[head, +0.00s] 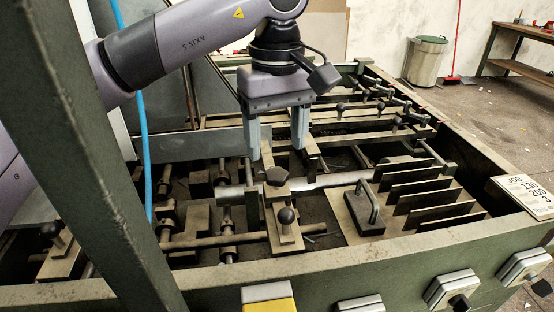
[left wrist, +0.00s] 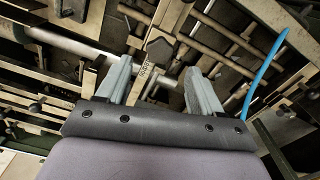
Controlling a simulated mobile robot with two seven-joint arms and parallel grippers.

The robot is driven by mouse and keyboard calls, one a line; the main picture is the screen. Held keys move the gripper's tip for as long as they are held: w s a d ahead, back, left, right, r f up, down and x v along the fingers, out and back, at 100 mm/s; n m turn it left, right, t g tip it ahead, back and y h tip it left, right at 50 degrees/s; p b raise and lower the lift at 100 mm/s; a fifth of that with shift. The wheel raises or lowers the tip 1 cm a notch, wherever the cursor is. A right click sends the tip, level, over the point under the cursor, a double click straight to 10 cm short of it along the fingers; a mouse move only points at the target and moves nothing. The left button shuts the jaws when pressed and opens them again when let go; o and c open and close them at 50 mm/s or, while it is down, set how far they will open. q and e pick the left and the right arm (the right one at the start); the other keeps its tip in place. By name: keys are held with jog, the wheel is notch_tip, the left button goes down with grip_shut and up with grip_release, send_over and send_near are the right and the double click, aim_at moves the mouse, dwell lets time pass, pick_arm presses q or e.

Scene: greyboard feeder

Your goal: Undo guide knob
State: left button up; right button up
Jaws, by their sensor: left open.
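A dark, many-sided guide knob (head: 277,176) sits on a tan guide bracket (head: 285,236) in the middle of the feeder. In the left wrist view the knob (left wrist: 159,48) shows between and just beyond the fingertips. My left gripper (head: 276,152) is open, pointing down above the knob, with its two grey fingers to either side and nothing between them. In the left wrist view the gripper (left wrist: 158,66) also shows spread. I cannot tell the exact height of the fingertips over the knob. My right gripper is not in view.
A block with a handle (head: 366,212) and several upright plates are to the right. The feeder's green front rail (head: 390,258) carries control boxes. A green post (head: 85,140) and blue hose (head: 143,120) stand left.

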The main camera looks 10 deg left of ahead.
aim_at(276, 173)
pick_arm(q)
jog(key=shift+f, duration=2.6)
jog(key=c, duration=1.1)
jog(key=shift+o, duration=0.2)
